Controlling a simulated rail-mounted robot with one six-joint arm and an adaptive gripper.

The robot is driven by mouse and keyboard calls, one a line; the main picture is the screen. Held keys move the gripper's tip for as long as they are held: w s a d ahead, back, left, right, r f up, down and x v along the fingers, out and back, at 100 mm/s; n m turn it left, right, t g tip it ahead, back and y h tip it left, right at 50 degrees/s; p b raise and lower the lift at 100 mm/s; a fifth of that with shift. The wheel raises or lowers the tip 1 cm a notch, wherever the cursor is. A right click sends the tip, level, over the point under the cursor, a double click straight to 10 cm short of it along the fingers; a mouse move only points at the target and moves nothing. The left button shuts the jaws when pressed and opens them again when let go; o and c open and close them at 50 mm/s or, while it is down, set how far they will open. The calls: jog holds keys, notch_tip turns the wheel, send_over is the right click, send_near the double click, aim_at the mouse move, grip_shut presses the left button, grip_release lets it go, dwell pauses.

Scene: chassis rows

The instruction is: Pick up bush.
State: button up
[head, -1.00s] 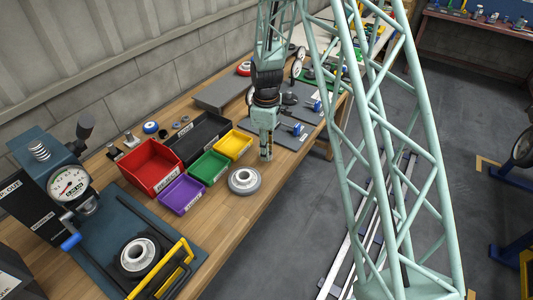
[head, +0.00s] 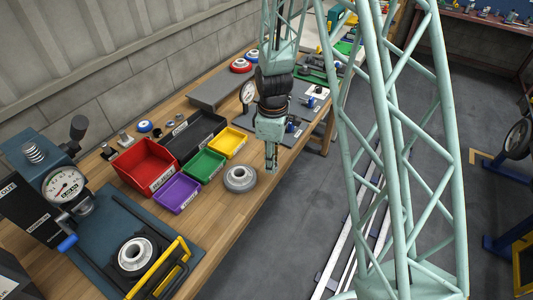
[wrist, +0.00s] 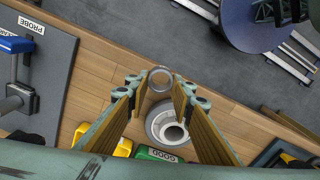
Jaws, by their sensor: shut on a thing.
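The bush (wrist: 160,80) is a small grey metal ring, seen end-on between my fingertips in the wrist view. My gripper (wrist: 158,90) is shut on it, with one finger on each side. In the head view my gripper (head: 271,168) points down above the front part of the wooden bench, just right of a grey flanged wheel (head: 240,178). The bush is too small to make out clearly there. The same wheel shows below and beyond the fingers in the wrist view (wrist: 157,124), apart from the bush.
Red (head: 146,164), purple (head: 177,194), green (head: 204,166) and yellow (head: 228,142) bins and a black tray (head: 193,136) stand left of my gripper. A gauge press (head: 62,188) stands at the far left. A dark probe mat (wrist: 50,75) lies on the bench. Bare wood runs along the front edge.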

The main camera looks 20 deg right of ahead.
jog(key=shift+s+d+r, duration=0.1)
jog(key=shift+s+r, duration=0.05)
jog(key=shift+s, duration=1.15)
jog(key=shift+s+d+r, duration=0.1)
jog(key=shift+s, duration=1.15)
jog(key=shift+w, duration=0.15)
jog(key=w+r+m+p, duration=0.2)
jog(key=w+m+p, duration=0.2)
jog(key=w+m, duration=0.8)
jog(key=shift+a+r+p, duration=0.15)
jog(key=shift+a+p, duration=0.15)
jog(key=shift+a, duration=0.1)
jog(key=shift+a, duration=0.1)
